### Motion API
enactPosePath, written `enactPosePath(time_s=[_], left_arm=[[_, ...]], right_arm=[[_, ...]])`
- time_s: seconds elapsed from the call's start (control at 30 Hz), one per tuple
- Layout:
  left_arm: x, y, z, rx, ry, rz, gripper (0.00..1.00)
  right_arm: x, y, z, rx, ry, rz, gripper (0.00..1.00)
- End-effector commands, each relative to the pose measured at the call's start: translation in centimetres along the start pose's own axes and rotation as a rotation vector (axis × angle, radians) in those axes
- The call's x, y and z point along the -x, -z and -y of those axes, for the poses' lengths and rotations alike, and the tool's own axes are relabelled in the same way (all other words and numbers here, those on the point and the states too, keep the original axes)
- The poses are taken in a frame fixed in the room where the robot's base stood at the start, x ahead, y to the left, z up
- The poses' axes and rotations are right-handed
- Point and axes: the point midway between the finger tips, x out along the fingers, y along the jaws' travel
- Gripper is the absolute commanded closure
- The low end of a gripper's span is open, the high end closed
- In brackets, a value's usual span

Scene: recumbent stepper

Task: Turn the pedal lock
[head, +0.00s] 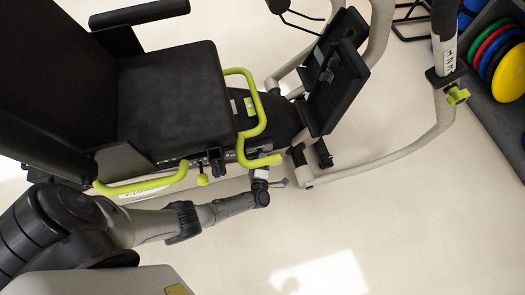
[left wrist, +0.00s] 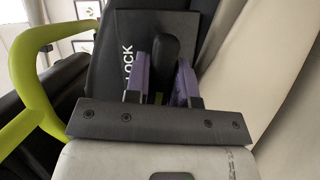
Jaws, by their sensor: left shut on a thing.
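The pedal lock (left wrist: 165,47) shows in the left wrist view as a black, rounded lever in front of a dark panel (left wrist: 150,20) marked "LOCK". My left gripper (left wrist: 171,68) has its purple fingers on either side of the lever and is shut on it. In the head view my left gripper (head: 272,182) is low beside the stepper's frame, just below a yellow-green handle. The lock cannot be made out clearly there. The lower part of the lever is hidden behind the gripper body. My right gripper is not in view.
The black seat (head: 170,100) stands left of the gripper. A yellow-green handle (head: 258,125) is close above my gripper and shows large at left in the wrist view. Black pedals (head: 335,85) stand to the right. Colored weight plates (head: 497,50) are at upper right. The floor below is clear.

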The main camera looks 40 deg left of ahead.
Motion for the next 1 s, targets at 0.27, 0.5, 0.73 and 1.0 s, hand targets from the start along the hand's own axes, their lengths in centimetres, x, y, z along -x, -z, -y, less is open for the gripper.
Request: enactPosePath(time_s=[0.27,0.5,0.73,1.0], left_arm=[[0.1,0.1,-0.4,-0.232,0.103,-0.002,1.00],[0.1,0.0,-0.3,-0.443,0.191,0.000,1.00],[0.1,-0.1,-0.2,-0.644,0.274,0.001,1.00],[0.1,-0.1,0.0,-0.879,0.371,0.003,1.00]], right_arm=[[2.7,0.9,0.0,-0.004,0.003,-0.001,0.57],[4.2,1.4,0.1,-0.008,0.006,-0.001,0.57],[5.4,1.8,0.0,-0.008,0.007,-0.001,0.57],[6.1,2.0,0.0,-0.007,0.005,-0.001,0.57]])
